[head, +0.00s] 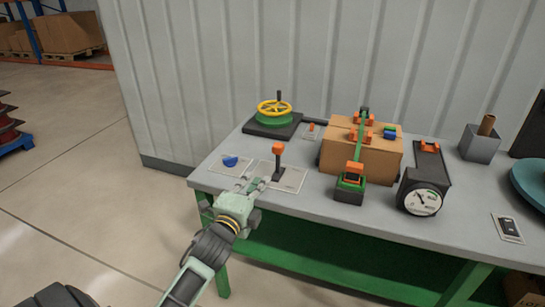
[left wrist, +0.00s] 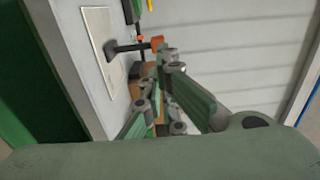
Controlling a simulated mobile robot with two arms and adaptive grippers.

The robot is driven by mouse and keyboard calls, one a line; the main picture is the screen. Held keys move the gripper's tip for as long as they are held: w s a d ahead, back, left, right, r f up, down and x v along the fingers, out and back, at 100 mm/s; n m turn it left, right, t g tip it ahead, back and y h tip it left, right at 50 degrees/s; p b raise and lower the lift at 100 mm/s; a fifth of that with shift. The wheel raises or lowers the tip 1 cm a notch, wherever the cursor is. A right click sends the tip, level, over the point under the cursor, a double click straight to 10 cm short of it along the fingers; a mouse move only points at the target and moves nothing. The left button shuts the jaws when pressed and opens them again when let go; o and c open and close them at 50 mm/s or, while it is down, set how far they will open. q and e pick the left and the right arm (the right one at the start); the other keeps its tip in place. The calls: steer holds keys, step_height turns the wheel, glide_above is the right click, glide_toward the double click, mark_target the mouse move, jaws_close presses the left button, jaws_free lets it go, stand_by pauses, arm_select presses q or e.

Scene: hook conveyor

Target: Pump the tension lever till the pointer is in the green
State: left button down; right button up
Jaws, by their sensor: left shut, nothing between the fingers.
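A lever with a dark stem and orange knob (head: 278,150) stands about upright on a pale plate (head: 293,181) on the bench. In the left wrist view the lever (left wrist: 128,48) shows sideways, beyond my fingers. My left gripper (head: 258,184) is shut and empty, low over the bench's front edge, just left of the lever and apart from it. Its fingers also show in the left wrist view (left wrist: 152,95). My right gripper is not in view.
A strapped cardboard box (head: 335,153) with a green buckle block (head: 350,189) stands right of the lever. A yellow handwheel (head: 275,107) is behind, and a blue knob (head: 230,161) on a plate is at left. A corrugated wall backs the bench.

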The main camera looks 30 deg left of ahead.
arm_select(q)
glide_toward(276, 150)
steer(key=p+x, duration=0.2)
steer(key=x, duration=0.3)
steer(key=shift+w, duration=0.35)
steer(key=shift+w+a, duration=0.1)
steer(key=shift+w, duration=0.6)
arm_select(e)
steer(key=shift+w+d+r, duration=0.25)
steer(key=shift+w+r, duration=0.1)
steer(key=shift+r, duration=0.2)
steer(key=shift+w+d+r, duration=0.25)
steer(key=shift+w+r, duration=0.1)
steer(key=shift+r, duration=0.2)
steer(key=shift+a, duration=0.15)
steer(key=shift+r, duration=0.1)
